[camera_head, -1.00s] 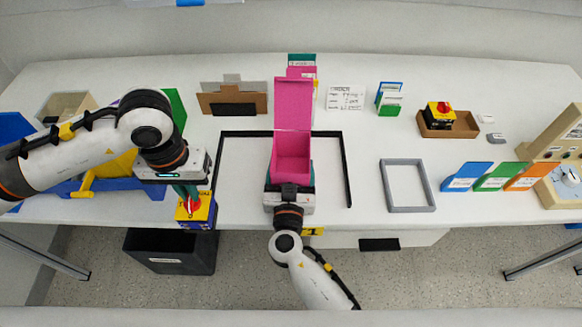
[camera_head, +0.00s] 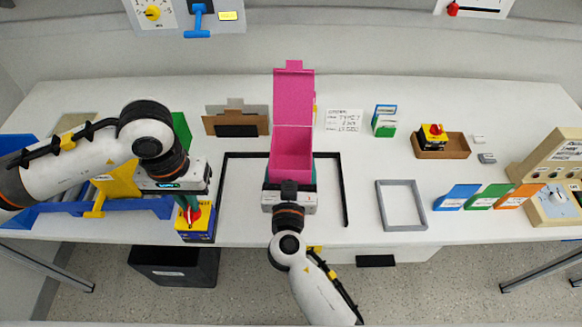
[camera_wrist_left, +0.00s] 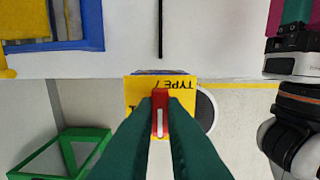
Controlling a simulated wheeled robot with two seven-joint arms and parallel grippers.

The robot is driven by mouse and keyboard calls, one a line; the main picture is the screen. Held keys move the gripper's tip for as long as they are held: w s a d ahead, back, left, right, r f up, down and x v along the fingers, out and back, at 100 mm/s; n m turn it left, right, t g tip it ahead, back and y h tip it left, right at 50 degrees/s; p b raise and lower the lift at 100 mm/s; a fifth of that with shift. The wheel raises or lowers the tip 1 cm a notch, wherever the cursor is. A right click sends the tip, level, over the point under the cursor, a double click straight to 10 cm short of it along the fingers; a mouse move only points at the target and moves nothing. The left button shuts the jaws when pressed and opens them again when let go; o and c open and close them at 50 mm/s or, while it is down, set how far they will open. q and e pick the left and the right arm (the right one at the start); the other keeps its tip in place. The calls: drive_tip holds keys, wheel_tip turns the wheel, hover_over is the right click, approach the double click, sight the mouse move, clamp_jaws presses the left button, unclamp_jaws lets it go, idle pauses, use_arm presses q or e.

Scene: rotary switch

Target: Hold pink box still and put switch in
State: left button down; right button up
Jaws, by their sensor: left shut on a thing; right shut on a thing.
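The pink box (camera_head: 291,150) stands in the middle of the table with its lid raised at the back. My right gripper (camera_head: 290,184) is shut on the box's front side. The rotary switch (camera_head: 197,222) has a yellow face, a red knob and a dark blue body. My left gripper (camera_head: 188,205) is shut on its red knob and holds it at the table's front edge, left of the box. In the left wrist view the switch (camera_wrist_left: 133,105) shows "TYPE" lettering, with the green fingertips (camera_wrist_left: 160,100) on both sides of the red knob.
A black outline frame (camera_head: 345,190) surrounds the box area. A grey frame (camera_head: 402,205) lies to the right. A brown tray (camera_head: 455,148) holds another red-knobbed switch (camera_head: 432,135). A blue and yellow rack (camera_head: 50,214) is at the left. A black bin (camera_head: 174,266) stands below.

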use_arm(q)
drive_tip(key=shift+f+b, duration=0.4)
drive_tip(key=shift+f, duration=0.05)
